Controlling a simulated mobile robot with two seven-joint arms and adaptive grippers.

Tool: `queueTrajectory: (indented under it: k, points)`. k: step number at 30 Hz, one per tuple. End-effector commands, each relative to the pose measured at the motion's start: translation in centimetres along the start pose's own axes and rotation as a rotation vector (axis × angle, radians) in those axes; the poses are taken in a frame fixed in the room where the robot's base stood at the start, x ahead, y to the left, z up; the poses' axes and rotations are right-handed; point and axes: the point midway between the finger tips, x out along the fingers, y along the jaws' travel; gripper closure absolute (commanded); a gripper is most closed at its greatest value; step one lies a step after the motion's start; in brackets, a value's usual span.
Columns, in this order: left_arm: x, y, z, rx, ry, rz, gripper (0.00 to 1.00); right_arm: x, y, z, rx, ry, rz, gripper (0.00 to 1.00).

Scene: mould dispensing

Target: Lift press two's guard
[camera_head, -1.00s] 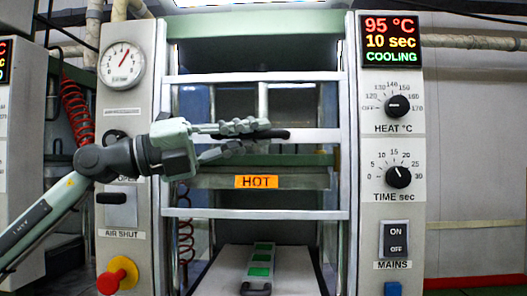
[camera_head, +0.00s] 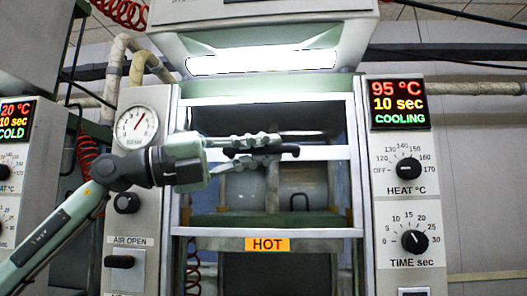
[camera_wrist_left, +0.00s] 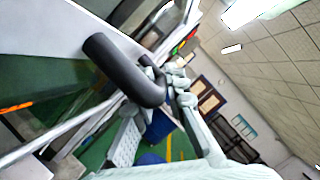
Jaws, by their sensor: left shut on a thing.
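The guard (camera_head: 332,153) is a frame of pale horizontal bars across the front of the middle press, with clear-looking gaps between them. Its lower bar crosses just above the orange HOT plate (camera_head: 267,244). A dark curved handle (camera_head: 290,150) is on the guard's middle bar. My left gripper (camera_head: 268,150) is shut on this handle, reaching it from the left. In the left wrist view, the black handle (camera_wrist_left: 122,68) curves between the fingers of my left gripper (camera_wrist_left: 165,95). My right gripper is in neither view.
The press's right panel carries a display (camera_head: 397,104) reading 95 °C, 10 sec, COOLING, a heat dial (camera_head: 408,169) and a time dial (camera_head: 414,240). A pressure gauge (camera_head: 135,127) is on the left panel. Another press, reading COLD (camera_head: 12,132), stands at far left.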

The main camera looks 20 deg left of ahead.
Motion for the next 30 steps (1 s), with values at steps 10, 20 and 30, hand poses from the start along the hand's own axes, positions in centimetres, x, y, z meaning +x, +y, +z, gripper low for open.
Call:
queueTrajectory:
  k: [10,20,30]
  points:
    - [0.0,0.0,0.0,0.000,-0.001,0.000,0.66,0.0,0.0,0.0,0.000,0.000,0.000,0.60]
    - [-1.9,0.2,0.1,-0.002,-0.003,0.004,0.66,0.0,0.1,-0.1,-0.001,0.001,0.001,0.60]
    - [-7.6,0.3,0.0,-0.003,-0.001,0.007,0.66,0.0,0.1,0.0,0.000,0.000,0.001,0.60]
